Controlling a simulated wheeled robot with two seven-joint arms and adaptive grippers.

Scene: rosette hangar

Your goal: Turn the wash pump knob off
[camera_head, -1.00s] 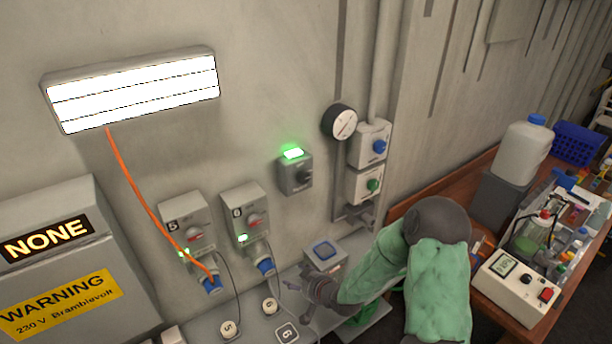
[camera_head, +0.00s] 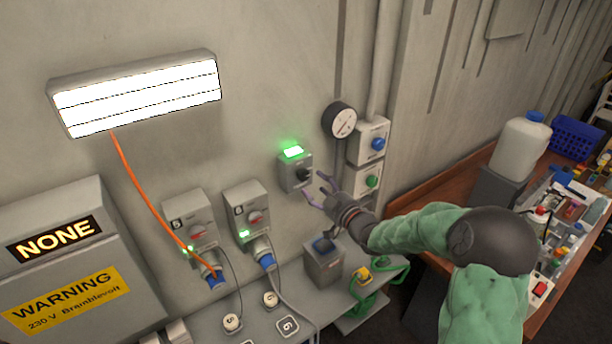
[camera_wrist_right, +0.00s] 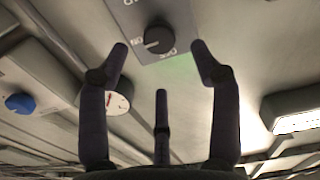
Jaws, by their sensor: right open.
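A grey wall box (camera_head: 291,182) with a lit green lamp (camera_head: 292,152) on top carries a black knob (camera_head: 304,175). I take this as the wash pump knob; the box's label is not legible in the head view. My right gripper (camera_head: 316,187) is open and empty, its fingers spread just in front of the knob's lower right. In the right wrist view the knob (camera_wrist_right: 158,40) lies ahead between the open fingertips (camera_wrist_right: 159,50), apart from them, with a pale pointer mark and partly cut-off lettering around it. My left gripper is not in view.
Two socket boxes, one with an orange cable (camera_head: 147,205), are at left. A pedestal box (camera_head: 323,263) stands below the gripper.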

